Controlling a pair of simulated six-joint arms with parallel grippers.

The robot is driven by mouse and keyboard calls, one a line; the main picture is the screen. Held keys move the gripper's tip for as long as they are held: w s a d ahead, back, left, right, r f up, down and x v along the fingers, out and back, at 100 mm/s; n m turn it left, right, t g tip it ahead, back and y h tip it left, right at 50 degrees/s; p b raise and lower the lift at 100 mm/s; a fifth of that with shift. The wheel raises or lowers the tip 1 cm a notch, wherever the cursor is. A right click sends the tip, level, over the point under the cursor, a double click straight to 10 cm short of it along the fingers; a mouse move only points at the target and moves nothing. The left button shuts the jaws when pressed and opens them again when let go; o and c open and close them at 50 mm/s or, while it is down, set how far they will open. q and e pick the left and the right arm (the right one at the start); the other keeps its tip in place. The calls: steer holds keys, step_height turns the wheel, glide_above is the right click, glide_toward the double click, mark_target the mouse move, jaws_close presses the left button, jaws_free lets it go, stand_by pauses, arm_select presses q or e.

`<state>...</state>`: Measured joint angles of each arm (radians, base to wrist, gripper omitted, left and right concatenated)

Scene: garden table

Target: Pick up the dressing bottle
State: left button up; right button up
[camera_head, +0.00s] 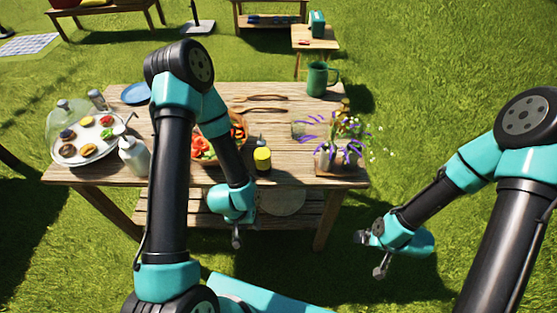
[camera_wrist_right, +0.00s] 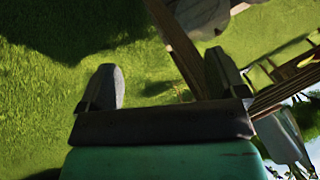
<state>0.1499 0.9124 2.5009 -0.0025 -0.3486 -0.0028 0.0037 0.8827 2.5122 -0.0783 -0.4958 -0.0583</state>
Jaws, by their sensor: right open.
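A small bottle with a yellow body and dark top (camera_head: 262,158), which looks like the dressing bottle, stands upright near the table's front edge, right of the salad bowl (camera_head: 204,156). My right gripper (camera_head: 371,254) is open and empty, off the table to the right and in front of it, over the grass. Its spread fingers also show in the right wrist view (camera_wrist_right: 163,75) with nothing between them. My left gripper (camera_head: 237,238) hangs near the table's front edge, below and left of the bottle; its jaws are too small to read. My left arm hides part of the bowl.
Grass lies open to the right.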

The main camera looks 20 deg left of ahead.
steer(key=w+a+r+n+t+y, duration=0.1)
steer(key=a+r+n+y, duration=0.3)
steer(key=a+r, duration=0.6)
steer(key=w+a+r+n+t+y, duration=0.1)
steer(key=a+r+n+y, duration=0.3)
steer(key=a, duration=1.2)
step_height(320, 180, up, 7)
steer(key=n+t, duration=0.1)
steer(key=n, duration=0.2)
steer(key=shift+w+f+t, duration=0.2)
steer(key=shift+w+t, duration=0.1)
steer(key=shift+t, duration=0.1)
